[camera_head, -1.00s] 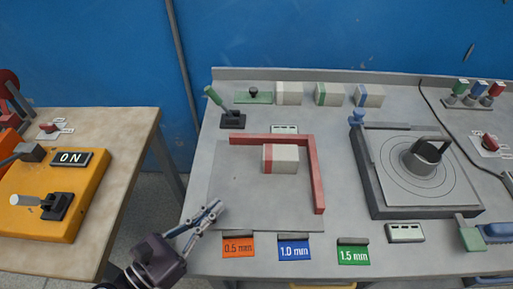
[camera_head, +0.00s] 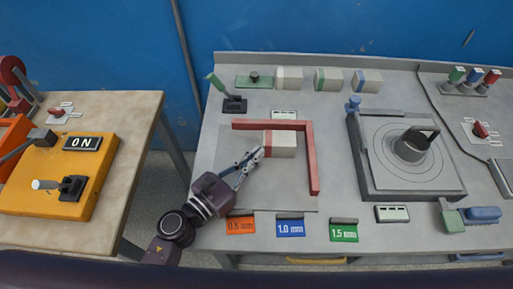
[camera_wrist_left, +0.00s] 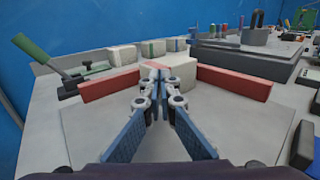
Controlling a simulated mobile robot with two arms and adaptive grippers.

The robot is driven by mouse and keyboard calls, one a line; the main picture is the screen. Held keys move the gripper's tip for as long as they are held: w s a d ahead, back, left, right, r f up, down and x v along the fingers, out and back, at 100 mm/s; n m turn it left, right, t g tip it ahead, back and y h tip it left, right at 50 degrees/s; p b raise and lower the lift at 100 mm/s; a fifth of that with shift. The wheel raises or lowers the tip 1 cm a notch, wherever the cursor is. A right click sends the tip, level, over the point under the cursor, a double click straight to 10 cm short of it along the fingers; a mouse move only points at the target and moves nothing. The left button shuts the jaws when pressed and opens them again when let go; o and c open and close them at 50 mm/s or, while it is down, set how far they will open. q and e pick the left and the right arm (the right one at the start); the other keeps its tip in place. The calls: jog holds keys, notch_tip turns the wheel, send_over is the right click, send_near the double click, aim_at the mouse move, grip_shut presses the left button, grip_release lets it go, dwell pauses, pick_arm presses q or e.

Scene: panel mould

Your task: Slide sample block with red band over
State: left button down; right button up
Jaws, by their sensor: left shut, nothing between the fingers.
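The sample block with the red band (camera_head: 283,144) is a pale box lying on the grey plate (camera_head: 270,195), inside the corner of a red L-shaped fence (camera_head: 313,165). Its red band is at its left end. My left gripper (camera_head: 256,154) is shut and empty, with its fingertips right at the block's left end. In the left wrist view the fingertips (camera_wrist_left: 156,73) point at the block (camera_wrist_left: 178,71) and partly hide it; I cannot tell whether they touch. My right gripper is not in view.
Pale blocks, one with a green band (camera_head: 328,79) and one with a blue band (camera_head: 367,81), stand along the back. A green-handled lever (camera_head: 233,103) is behind the fence. A dark-framed round fixture (camera_head: 410,150) stands to the right. Thickness labels (camera_head: 290,228) line the front.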

aim_at(269, 139)
pick_arm(q)
jog(key=shift+w+d, duration=0.25)
jog(key=shift+w, duration=0.05)
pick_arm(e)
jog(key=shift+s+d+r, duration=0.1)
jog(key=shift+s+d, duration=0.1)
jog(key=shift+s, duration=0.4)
pick_arm(q)
jog(key=x, duration=0.5)
jog(key=shift+w+d, duration=0.25)
jog(key=shift+r, duration=0.1)
jog(key=shift+a, duration=0.25)
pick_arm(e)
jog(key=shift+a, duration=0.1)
